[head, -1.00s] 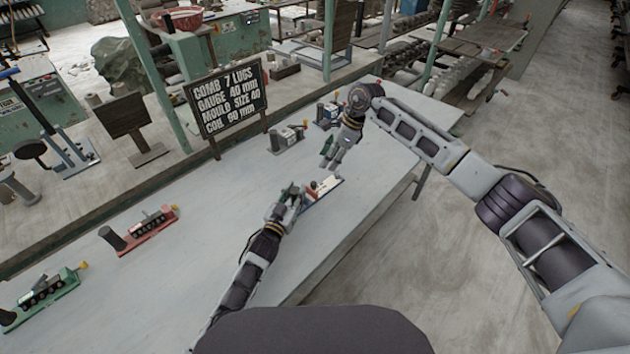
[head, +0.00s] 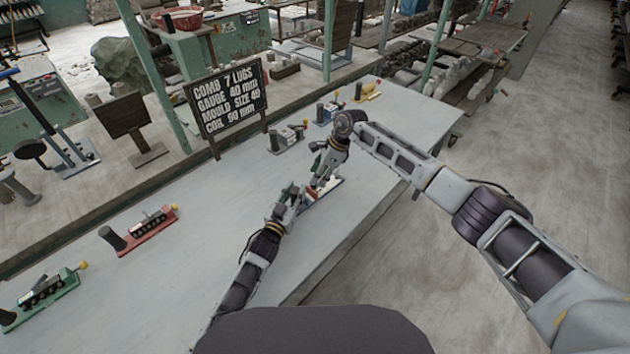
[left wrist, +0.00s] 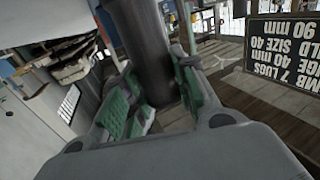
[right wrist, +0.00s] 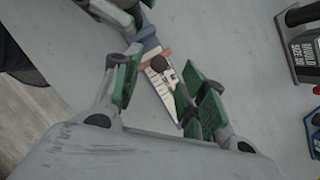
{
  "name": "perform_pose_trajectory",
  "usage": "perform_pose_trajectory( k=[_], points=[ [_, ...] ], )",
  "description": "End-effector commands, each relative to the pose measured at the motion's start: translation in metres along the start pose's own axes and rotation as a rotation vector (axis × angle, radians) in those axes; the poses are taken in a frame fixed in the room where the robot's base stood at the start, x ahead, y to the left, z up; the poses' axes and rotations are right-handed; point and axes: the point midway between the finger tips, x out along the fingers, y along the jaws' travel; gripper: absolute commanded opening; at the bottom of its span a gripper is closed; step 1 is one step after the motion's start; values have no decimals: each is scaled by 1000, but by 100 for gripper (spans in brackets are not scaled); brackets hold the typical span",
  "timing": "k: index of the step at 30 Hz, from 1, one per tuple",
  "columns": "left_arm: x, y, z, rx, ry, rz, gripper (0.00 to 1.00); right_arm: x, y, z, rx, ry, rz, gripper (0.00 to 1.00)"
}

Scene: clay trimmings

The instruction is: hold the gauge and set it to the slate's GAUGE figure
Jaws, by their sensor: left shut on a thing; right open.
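The slate (head: 228,101) stands upright at the table's back edge and reads GAUGE 40 mm. The gauge (head: 326,190) lies low over the table's front part, partly hidden by my grippers. In the right wrist view the gauge (right wrist: 163,92) shows a white scale, a reddish slider (right wrist: 153,59) and a dark round knob (right wrist: 160,65). My left gripper (head: 291,195) is shut on the gauge's dark handle (left wrist: 148,45). My right gripper (right wrist: 163,92) is open, its fingers either side of the scale and knob. The slider's exact reading is too small to tell.
A grey device (head: 287,138), a blue one (head: 328,112) and a yellow one (head: 367,92) stand behind my right gripper. A red device (head: 150,229) and a green one (head: 46,293) lie on the left. The table's middle is clear.

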Motion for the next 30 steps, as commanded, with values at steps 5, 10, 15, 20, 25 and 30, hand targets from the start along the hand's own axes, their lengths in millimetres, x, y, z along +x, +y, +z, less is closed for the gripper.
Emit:
perform_pose_trajectory(
  k=[5, 10, 15, 20, 25, 30],
  points=[
    [0, 0, 0, 0, 0, 0, 0, 22, 1, 1, 1, -1, 2, 42],
    [0, 0, 0, 0, 0, 0, 0, 33, 0, 0, 0, 0, 1, 42],
    [0, 0, 0, 0, 0, 0, 0, 37, 0, 0, -1, -1, 0, 42],
    [0, 0, 0, 0, 0, 0, 0, 37, 0, 0, -1, -1, 0, 42],
    [0, 0, 0, 0, 0, 0, 0, 37, 0, 0, -1, 0, 0, 31],
    [0, 0, 0, 0, 0, 0, 0, 37, 0, 0, -1, 0, 0, 9]
  ],
)
